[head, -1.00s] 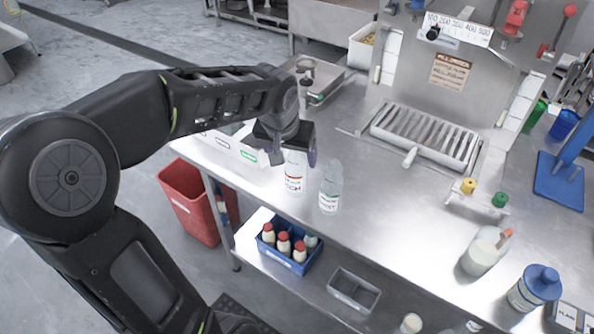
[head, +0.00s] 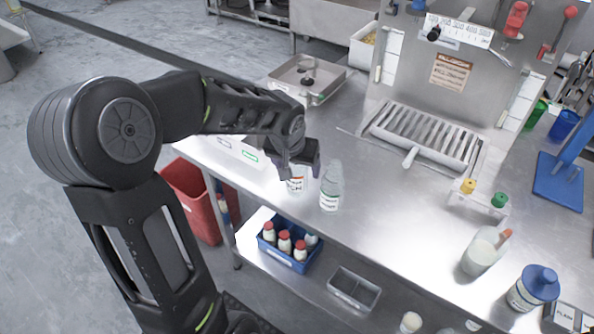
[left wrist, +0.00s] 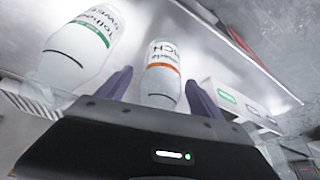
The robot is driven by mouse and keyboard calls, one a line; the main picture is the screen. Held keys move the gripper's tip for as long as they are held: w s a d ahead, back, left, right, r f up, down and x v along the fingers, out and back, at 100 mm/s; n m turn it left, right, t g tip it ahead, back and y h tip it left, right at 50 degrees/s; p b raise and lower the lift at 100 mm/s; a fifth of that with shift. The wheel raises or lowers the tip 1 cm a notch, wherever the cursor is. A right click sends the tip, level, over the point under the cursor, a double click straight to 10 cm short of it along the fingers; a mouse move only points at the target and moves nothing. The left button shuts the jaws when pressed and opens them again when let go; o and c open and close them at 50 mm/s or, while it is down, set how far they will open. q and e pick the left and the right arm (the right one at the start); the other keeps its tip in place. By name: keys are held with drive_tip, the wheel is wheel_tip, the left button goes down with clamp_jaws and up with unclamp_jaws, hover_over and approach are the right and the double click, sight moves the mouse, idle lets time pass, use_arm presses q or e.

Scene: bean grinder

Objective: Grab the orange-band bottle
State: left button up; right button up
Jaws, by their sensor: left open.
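The orange-band bottle (head: 295,185) stands upright on the metal table, its upper part hidden behind my left gripper (head: 299,166) in the head view. In the left wrist view the bottle (left wrist: 163,72) shows its white label and orange band between the two purple fingers of the left gripper (left wrist: 160,92). The fingers are open, one on each side of the bottle, with a gap visible on both sides. A similar bottle with a green band (head: 331,188) stands just to the right, outside the fingers; it also shows in the left wrist view (left wrist: 82,48). My right gripper is not in view.
A white box with labels (head: 228,148) sits left of the bottles. A metal tray (head: 306,80) lies behind, and a slotted drain rack (head: 425,135) is to the right. A blue crate of red-capped bottles (head: 290,250) is on the shelf below.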

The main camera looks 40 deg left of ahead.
use_arm(q)
drive_tip(key=shift+c, duration=0.4)
drive_tip(key=c, duration=1.3)
drive_tip(key=shift+r, duration=0.2)
wheel_tip(320, 180, up, 10)
drive_tip(key=shift+f, duration=0.1)
idle(0.5)
